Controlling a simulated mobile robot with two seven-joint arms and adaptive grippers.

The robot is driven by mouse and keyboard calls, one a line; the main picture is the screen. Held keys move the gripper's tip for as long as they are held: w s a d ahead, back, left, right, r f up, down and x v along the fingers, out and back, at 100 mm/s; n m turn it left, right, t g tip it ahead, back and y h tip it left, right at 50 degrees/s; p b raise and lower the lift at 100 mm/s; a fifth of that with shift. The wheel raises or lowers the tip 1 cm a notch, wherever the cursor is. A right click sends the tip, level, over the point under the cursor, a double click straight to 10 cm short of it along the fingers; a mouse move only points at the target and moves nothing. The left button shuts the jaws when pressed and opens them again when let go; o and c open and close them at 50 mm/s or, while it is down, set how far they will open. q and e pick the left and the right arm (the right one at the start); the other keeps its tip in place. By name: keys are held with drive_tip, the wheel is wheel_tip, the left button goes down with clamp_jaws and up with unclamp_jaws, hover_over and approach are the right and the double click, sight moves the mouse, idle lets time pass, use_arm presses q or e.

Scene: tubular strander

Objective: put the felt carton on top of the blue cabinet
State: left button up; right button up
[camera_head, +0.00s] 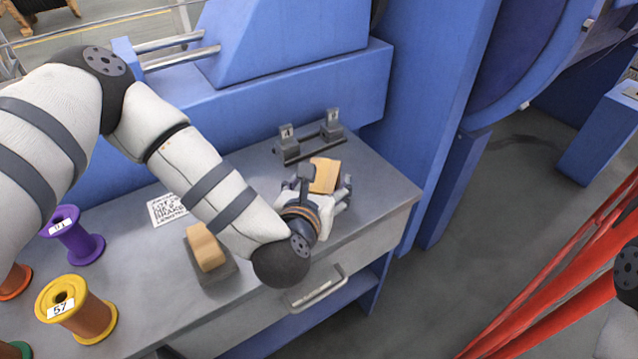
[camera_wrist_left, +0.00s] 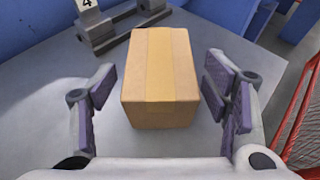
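A tan carton (camera_head: 325,175) with a paler tape band stands on the grey bench top (camera_head: 385,190); no felt label is readable on it. My left gripper (camera_head: 321,190) is over the bench at this carton. In the left wrist view the open fingers (camera_wrist_left: 160,92) are on either side of the carton (camera_wrist_left: 160,75), with a gap on each side. A second tan carton (camera_head: 205,247) sits on a dark grey plate left of my left forearm. Blue box-like bodies stand behind the bench and at the right (camera_head: 605,145); I cannot tell which is the blue cabinet. My right gripper is out of view.
A grey stand with numbered tags (camera_head: 310,138) is just behind the carton. Purple (camera_head: 73,236) and yellow (camera_head: 77,310) spools and a printed sheet (camera_head: 167,209) are on the left. A drawer handle (camera_head: 317,288) juts out in front. Red railing (camera_head: 570,290) is at right.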

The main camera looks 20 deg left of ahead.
use_arm(q)
drive_tip(key=shift+r, duration=0.35)
drive_tip(key=p+v, duration=0.1)
drive_tip(key=v, duration=1.1)
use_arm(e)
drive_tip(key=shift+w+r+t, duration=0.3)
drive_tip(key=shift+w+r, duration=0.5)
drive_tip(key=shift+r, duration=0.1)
use_arm(q)
drive_tip(key=shift+f, duration=0.15)
